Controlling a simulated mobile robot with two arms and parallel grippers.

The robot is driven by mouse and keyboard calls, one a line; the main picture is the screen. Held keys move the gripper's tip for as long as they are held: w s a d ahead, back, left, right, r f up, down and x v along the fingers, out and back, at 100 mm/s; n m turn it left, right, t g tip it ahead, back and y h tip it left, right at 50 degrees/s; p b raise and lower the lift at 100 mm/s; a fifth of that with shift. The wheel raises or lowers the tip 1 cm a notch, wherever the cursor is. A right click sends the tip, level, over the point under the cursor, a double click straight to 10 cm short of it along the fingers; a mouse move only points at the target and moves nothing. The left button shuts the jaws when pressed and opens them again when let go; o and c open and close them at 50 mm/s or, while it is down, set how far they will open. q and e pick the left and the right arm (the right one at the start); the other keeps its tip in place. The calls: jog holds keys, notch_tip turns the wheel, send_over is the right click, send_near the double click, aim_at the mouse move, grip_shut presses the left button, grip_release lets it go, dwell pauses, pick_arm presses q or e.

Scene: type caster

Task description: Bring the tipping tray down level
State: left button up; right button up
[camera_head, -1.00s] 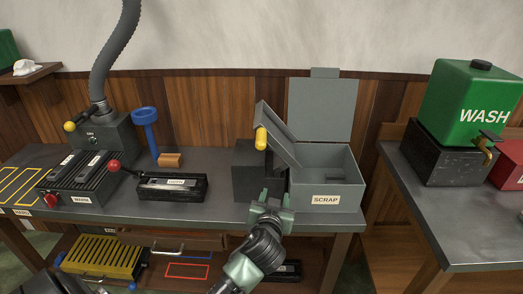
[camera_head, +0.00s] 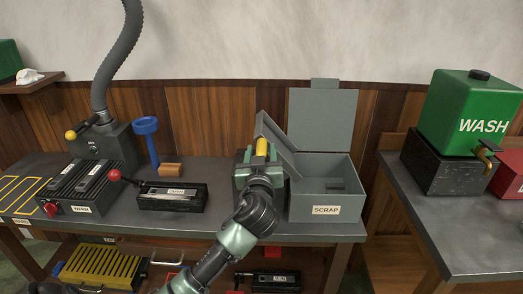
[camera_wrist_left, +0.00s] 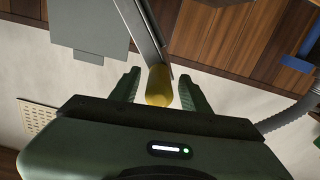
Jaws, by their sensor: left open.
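The grey tipping tray (camera_head: 277,133) stands tilted on its dark block, its raised end up at the left and its low end at the right by the scrap box. Its yellow handle (camera_head: 262,147) is at the raised end. My left gripper (camera_head: 260,158) is open at the handle. In the left wrist view the yellow handle (camera_wrist_left: 159,86) lies between the two green fingers (camera_wrist_left: 160,92), with a gap to the right finger. The gripper hides most of the block. My right gripper is not in view.
The open grey scrap box (camera_head: 326,190), lid up, stands just right of the tray. A green WASH tank (camera_head: 469,112) stands on the right bench.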

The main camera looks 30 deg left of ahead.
pick_arm(q)
grip_shut()
jog(key=shift+f, duration=0.1)
dwell(1.4)
